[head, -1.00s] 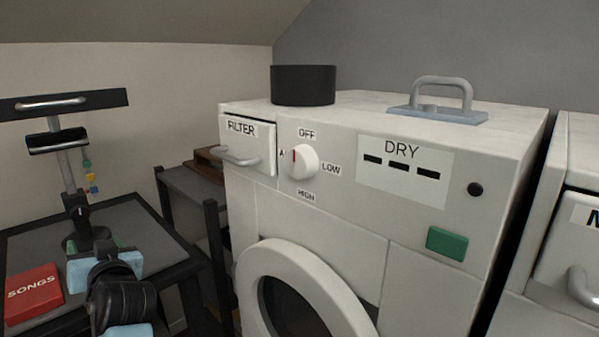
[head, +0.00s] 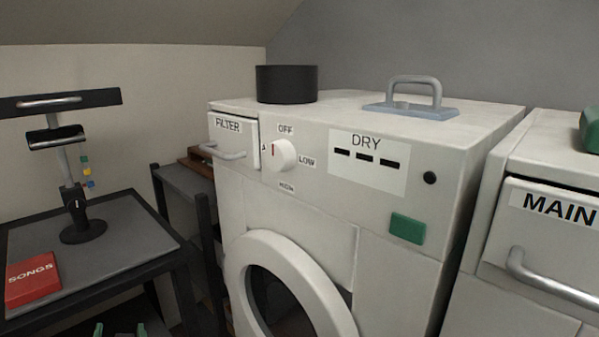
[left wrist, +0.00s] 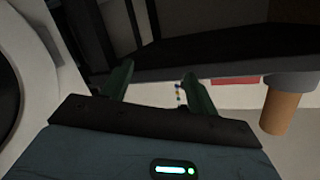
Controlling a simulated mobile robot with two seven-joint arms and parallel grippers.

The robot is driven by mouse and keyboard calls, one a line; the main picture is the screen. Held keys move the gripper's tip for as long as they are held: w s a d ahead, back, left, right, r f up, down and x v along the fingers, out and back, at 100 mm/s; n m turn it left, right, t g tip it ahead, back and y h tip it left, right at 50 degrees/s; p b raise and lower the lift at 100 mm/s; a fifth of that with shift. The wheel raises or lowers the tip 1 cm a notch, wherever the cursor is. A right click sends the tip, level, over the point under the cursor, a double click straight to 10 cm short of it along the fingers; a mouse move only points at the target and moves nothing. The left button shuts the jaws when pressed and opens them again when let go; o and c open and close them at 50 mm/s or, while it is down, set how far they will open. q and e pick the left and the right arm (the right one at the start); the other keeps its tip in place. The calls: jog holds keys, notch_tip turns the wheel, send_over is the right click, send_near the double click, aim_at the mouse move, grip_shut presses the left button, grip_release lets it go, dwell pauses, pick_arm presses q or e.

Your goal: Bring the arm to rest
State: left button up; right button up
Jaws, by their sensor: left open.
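My left gripper (head: 120,330) shows only as two green fingertips at the bottom edge of the head view, low in front of the dark side table. In the left wrist view the two green fingers (left wrist: 158,88) stand well apart with nothing between them, so it is open and empty. The rest of my left arm is out of the head view. My right gripper is in neither view.
A white dryer (head: 330,215) stands close by, with a black cylinder (head: 287,84) and a grey handled plate (head: 410,108) on top. The dark table (head: 125,235) at left holds a red SONGS box (head: 33,279) and a lamp-like stand (head: 83,231). A MAIN unit (head: 540,235) stands right.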

pick_arm(q)
jog(key=s+d+f+m+g+h, duration=0.1)
jog(key=s+d+f+m+h, duration=0.2)
jog(key=s+f, duration=0.7)
jog(key=s+d+f+m+g+h, duration=0.15)
jog(key=s+d+f+h, duration=0.35)
jog(key=s+f, duration=0.6)
jog(key=s+d+f+g+h, duration=0.2)
jog(key=s+d, duration=0.3)
jog(key=s, duration=0.7)
jog(key=s+d+f+g+h, duration=0.1)
jog(key=s+d+f+g, duration=0.2)
jog(key=s, duration=1)
jog(key=w+r+t+p, duration=0.1)
jog(key=w+r+p, duration=0.2)
jog(key=r+p, duration=0.8)
jog(key=w+d+r+t+p, duration=0.1)
jog(key=w+r+t+p, duration=0.1)
jog(key=r+p, duration=0.9)
jog(key=shift+w+d+r+p, duration=0.2)
jog(key=shift+w+r+p, duration=0.15)
jog(key=shift+w+r, duration=0.1)
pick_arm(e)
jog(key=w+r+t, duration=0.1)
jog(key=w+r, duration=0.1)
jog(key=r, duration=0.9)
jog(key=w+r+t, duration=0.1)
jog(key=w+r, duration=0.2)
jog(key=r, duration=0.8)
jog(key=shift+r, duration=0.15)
